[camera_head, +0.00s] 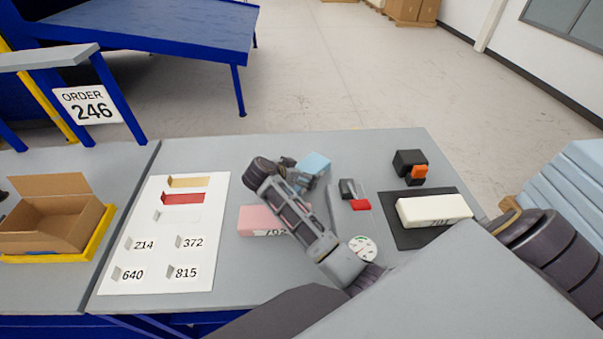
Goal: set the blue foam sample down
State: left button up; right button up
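The light blue foam sample (316,162) is near the middle of the table, towards its far edge, and tilted in the picture. My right gripper (298,173) reaches in from the lower right and is at the foam's left and near side. Its fingers cover part of the foam and look shut on it. The foam's underside is partly hidden, so I cannot tell whether it touches the table (230,155). My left gripper is not in view.
A pink foam block (258,219) lies partly under my gripper. A white foam block (433,209) rests on a dark mat (400,236). Small black, red and orange items stand nearby. A marked white sheet (150,230) and a cardboard box (45,215) are at left.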

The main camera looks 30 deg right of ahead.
jog(key=shift+b+v, duration=0.3)
jog(key=shift+v, duration=3.55)
